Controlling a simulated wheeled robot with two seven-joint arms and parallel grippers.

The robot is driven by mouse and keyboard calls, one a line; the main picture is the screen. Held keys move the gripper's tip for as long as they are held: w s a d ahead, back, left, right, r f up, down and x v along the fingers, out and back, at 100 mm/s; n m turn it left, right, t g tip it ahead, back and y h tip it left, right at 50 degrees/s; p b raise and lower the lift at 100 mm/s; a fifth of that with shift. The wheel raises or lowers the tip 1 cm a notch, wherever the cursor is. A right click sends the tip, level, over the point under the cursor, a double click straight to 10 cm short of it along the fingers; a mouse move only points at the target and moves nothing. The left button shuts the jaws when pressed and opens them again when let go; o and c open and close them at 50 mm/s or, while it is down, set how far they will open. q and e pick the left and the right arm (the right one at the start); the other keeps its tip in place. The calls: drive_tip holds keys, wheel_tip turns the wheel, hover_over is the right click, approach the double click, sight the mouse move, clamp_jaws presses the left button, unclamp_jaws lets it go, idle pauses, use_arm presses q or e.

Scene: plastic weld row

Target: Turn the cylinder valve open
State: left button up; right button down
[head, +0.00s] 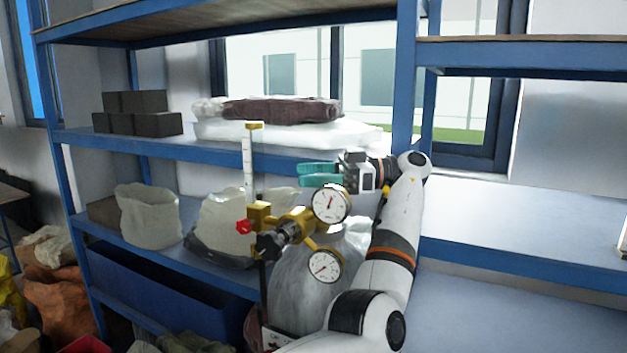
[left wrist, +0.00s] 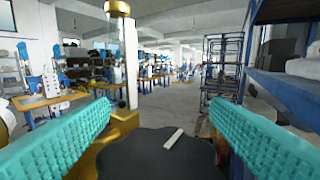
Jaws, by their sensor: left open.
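A grey gas cylinder (head: 318,285) stands in front of the shelf, partly hidden by my arm. On it is a brass regulator (head: 295,222) with two round gauges, the upper gauge (head: 331,203) and the lower gauge (head: 323,265). A black lobed knob (head: 268,245) and a red knob (head: 243,226) are on its left side. My left gripper (head: 308,175) has teal fingers, open and empty, above the upper gauge. In the left wrist view a black scalloped handwheel (left wrist: 150,155) with a white mark lies low in the gap between the spread fingers (left wrist: 160,112). Contact cannot be told.
A clear flow tube (head: 249,165) with a brass cap rises left of the gripper. Blue shelving (head: 165,140) behind holds white sacks (head: 150,217) and dark blocks (head: 135,113). The right shelf surface (head: 530,215) is mostly clear.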

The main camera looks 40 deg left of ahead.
use_arm(q)
wheel_tip(320, 180, up, 5)
drive_tip(key=shift+r, duration=0.1)
wheel_tip(320, 180, up, 4)
drive_tip(key=shift+r+p, duration=0.1)
drive_tip(key=shift+p, duration=0.5)
